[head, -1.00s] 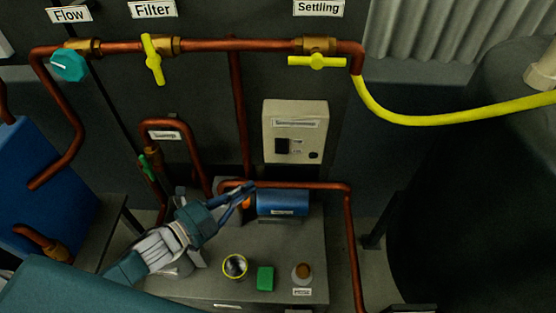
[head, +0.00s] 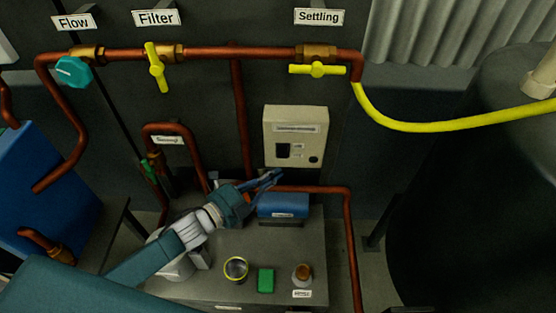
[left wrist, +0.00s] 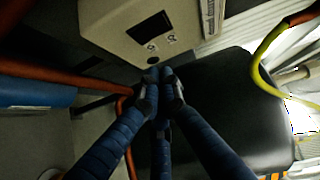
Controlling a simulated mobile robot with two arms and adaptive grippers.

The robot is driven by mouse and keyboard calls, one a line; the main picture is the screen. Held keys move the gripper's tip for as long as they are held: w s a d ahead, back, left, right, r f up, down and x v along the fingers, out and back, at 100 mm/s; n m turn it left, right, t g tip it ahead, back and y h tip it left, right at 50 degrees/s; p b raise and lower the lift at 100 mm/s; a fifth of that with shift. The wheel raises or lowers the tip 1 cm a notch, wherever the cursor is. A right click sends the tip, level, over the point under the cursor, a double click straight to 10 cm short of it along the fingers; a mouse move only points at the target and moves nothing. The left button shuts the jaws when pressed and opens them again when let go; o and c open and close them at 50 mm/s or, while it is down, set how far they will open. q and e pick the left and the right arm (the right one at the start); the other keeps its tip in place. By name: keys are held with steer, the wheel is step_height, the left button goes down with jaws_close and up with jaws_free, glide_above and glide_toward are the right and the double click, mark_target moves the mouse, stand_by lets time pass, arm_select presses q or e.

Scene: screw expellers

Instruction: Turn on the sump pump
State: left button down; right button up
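A cream control box (head: 296,122) hangs on the dark wall, with a blurred label. Its face carries a dark rectangular switch or window (head: 283,151) and a small dark round button (head: 314,160). My left gripper (head: 278,175) is just below the box's lower edge in the head view. In the left wrist view its blue fingers meet at the tips (left wrist: 160,76), close under the box (left wrist: 125,30), with nothing seen between them. I cannot tell whether they touch the box. A blue motor-like unit (head: 283,206) sits below. My right gripper is not in view.
Copper pipes (head: 240,110) run beside and below the box. Yellow valve handles (head: 156,68) and a yellow hose (head: 430,127) are above. A yellow-rimmed cup (head: 236,269), a green block (head: 266,281) and a brown-topped item (head: 302,274) stand on the grey bench (head: 205,290).

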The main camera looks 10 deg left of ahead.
mark_target(278, 163)
arm_select(q)
steer(key=w, duration=0.3)
steer(key=w+p, duration=0.1)
steer(key=w, duration=0.1)
steer(key=shift+w+f, duration=0.15)
steer(key=shift+f, duration=0.15)
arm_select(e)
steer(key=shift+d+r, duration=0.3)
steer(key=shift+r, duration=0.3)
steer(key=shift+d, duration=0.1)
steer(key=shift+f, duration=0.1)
